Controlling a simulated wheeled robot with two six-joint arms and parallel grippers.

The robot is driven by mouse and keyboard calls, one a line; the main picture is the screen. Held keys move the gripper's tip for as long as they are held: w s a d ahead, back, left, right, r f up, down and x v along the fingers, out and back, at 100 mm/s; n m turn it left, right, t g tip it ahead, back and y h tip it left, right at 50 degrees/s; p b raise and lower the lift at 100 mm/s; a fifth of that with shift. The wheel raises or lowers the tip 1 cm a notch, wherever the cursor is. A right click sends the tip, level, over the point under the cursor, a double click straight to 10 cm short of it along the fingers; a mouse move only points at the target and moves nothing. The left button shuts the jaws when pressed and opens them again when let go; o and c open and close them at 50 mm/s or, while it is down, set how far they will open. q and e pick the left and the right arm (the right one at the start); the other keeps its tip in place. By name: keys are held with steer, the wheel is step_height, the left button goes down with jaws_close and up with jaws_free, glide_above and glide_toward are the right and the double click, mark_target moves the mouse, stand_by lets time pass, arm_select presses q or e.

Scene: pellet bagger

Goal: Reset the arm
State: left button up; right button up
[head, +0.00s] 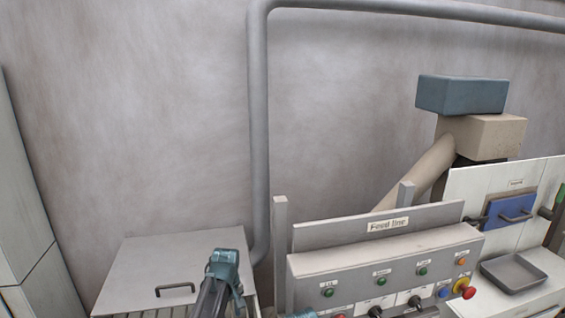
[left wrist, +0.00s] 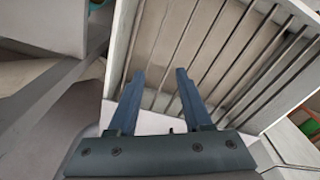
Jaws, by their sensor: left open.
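My left gripper (left wrist: 160,82) is open in the left wrist view, with its two dark blue fingers apart and nothing between them. Beyond the fingertips is a slatted grate (left wrist: 215,60) in a pale frame; I cannot tell whether the fingers touch it. In the head view my left arm rises at the bottom, in front of a grey box with a lid (head: 178,262); its fingers cannot be made out there.
A Feed line control panel (head: 385,265) with green buttons and a red knob (head: 464,288) stands right of my arm. Farther right are a grey tray (head: 513,272) and a blue panel with a handle (head: 510,212). A grey pipe (head: 258,130) runs up the wall.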

arm_select(q)
steer(key=s+d+f+m+b, duration=0.1)
steer(key=s+d+m, duration=0.4)
steer(key=s, duration=0.6)
steer(key=s+d+f+m+b, duration=0.1)
steer(key=s+d+m, duration=0.4)
steer(key=s, duration=0.5)
steer(key=shift+s+d+f+m+g+y+b, duration=0.15)
steer(key=shift+s+f+m+g+y+b, duration=0.25)
steer(key=shift+f+m, duration=0.35)
arm_select(e)
step_height(320, 180, down, 4)
steer(key=shift+r, duration=0.25)
arm_select(q)
steer(key=shift+d, duration=0.1)
arm_select(e)
steer(key=shift+d, duration=0.1)
